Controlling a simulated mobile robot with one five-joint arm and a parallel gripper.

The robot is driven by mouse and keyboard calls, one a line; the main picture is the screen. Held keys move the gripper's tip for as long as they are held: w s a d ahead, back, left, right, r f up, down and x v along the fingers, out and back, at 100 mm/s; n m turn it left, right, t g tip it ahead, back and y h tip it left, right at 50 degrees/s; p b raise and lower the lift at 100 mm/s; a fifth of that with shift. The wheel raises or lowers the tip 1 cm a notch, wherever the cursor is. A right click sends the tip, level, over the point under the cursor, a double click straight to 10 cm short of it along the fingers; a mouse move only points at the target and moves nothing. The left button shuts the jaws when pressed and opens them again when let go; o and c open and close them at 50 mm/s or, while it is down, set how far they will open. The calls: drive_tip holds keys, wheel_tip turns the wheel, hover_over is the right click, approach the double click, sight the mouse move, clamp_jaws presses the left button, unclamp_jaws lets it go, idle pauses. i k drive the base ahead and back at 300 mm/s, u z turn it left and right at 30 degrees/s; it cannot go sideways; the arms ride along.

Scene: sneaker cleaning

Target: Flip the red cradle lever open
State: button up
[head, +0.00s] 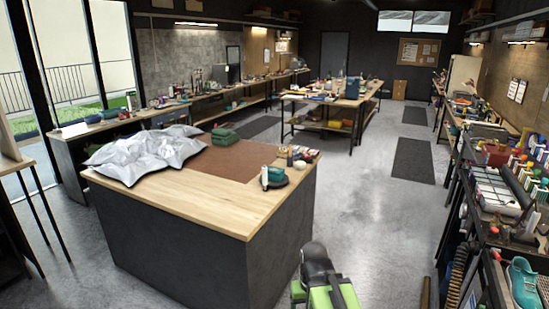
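I cannot make out a red cradle lever for certain. A small red piece (496,254) shows on the right-hand bench, just left of a teal shoe (524,283); it is too small to tell whether it is a lever or how it stands. A green and black part at the bottom centre looks like my own arm. No gripper fingertips can be made out, and nothing of mine touches the bench or the shoe.
A long cluttered bench runs along the right wall. Grey floor (385,225) lies open between them. A wooden worktable (330,101) stands farther back.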

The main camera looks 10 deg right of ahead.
sight(496, 252)
drive_tip(key=z, duration=0.7)
drive_tip(key=k, duration=1.4)
drive_tip(key=u, duration=0.65)
drive_tip(key=i, duration=0.5)
drive_tip(key=z, duration=0.55)
drive_tip(key=i, duration=2.1)
drive_tip(key=u, duration=0.2)
drive_tip(key=i, duration=1.2)
drive_tip(key=u, duration=0.5)
drive_tip(key=k, duration=0.6)
drive_tip(key=u, duration=0.05)
